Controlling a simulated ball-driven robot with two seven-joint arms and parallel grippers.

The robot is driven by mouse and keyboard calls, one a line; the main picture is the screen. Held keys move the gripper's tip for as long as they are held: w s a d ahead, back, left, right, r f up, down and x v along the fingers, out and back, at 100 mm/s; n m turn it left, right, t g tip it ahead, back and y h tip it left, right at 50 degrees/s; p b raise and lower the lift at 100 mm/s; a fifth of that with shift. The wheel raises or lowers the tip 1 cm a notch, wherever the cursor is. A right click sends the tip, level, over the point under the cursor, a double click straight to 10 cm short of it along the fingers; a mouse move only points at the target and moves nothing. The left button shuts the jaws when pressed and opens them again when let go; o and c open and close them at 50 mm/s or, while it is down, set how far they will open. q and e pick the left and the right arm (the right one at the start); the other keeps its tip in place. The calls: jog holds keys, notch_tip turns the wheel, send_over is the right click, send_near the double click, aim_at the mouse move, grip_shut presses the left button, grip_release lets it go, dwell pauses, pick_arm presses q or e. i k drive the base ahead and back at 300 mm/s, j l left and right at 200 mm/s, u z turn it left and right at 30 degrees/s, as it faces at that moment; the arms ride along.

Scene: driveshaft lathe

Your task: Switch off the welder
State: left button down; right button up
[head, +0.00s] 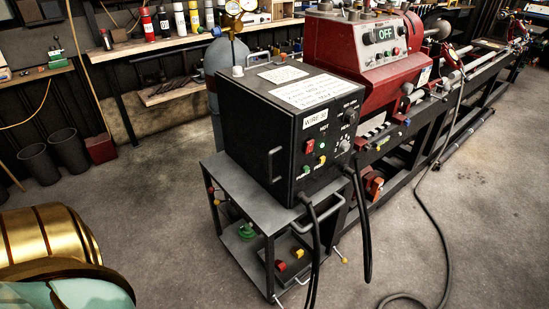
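The welder (258,118) is a black box on top of a grey cart (238,188). Its front panel carries a "WIRE 32" label, a red rocker switch (310,146), small green, yellow and red buttons, and dark knobs on the right side. Whether the switch is on or off is too small to tell. Black cables hang from the lower front. Neither of my grippers is in the head view, and nothing touches the welder.
A red lathe (362,50) with an "OFF" display stands behind the welder, its bed running to the upper right. A grey gas cylinder (226,60) stands behind the cart. A loose cable (432,215) lies on the right floor.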

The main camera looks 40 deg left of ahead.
aim_at(309, 145)
jog(key=u, duration=1)
